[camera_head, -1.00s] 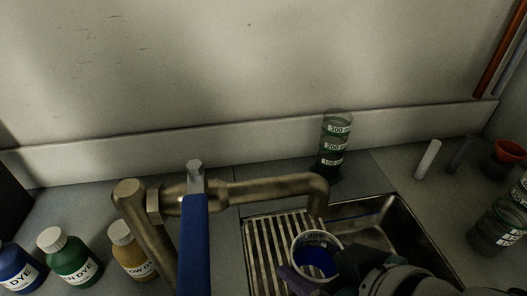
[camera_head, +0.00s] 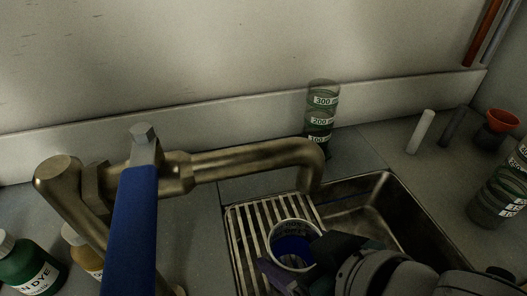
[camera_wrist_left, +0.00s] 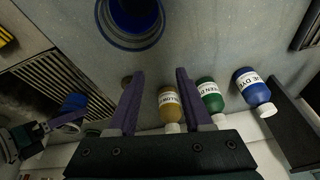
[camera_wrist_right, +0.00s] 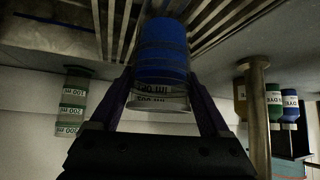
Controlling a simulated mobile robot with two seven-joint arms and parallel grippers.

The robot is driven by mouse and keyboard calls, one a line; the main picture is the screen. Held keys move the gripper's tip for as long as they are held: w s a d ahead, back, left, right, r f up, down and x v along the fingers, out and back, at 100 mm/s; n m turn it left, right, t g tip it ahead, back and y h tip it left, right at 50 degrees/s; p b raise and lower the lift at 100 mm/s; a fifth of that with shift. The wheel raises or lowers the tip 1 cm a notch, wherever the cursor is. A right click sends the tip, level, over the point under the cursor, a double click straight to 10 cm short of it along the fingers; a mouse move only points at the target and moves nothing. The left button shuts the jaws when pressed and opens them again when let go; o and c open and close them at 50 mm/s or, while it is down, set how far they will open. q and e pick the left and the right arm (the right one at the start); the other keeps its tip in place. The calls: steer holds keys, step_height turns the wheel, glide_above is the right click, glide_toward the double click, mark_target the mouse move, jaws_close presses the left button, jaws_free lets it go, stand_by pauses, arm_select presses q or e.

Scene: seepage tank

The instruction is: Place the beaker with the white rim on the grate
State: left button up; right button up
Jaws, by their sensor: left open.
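The beaker with the white rim (camera_head: 293,245) holds blue liquid and looks about upright over the right part of the metal grate (camera_head: 243,235). My right gripper (camera_head: 300,264) has its purple fingers on both sides of it. The right wrist view shows the beaker (camera_wrist_right: 162,60) between the fingers (camera_wrist_right: 160,84), its base close to the grate slats (camera_wrist_right: 112,25); I cannot tell whether it touches them. My left gripper (camera_wrist_left: 159,75) is open and empty in the left wrist view, with the held beaker (camera_wrist_left: 74,102) off to its left.
A brass faucet (camera_head: 235,162) with a blue handle (camera_head: 135,225) rises beside the grate. The sink basin (camera_head: 375,205) lies right. A green graduated cylinder (camera_head: 320,115) stands behind. Another blue-filled beaker (camera_wrist_left: 134,40) and dye bottles (camera_wrist_left: 209,98) stand near my left gripper.

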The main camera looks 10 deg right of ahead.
steer(key=shift+o, duration=1.4)
steer(key=shift+r, duration=0.1)
steer(key=shift+s+d+r, duration=0.1)
steer(key=shift+s+r, duration=0.1)
steer(key=shift+r, duration=0.1)
steer(key=s+d+r+m+g+h+p, duration=0.2)
steer(key=s+d+r+g+p, duration=0.1)
steer(key=s+d+r, duration=0.5)
steer(key=s+d+g, duration=0.1)
steer(key=s, duration=0.2)
steer(key=shift+s+r+g+h, duration=0.4)
steer(key=shift+d, duration=0.1)
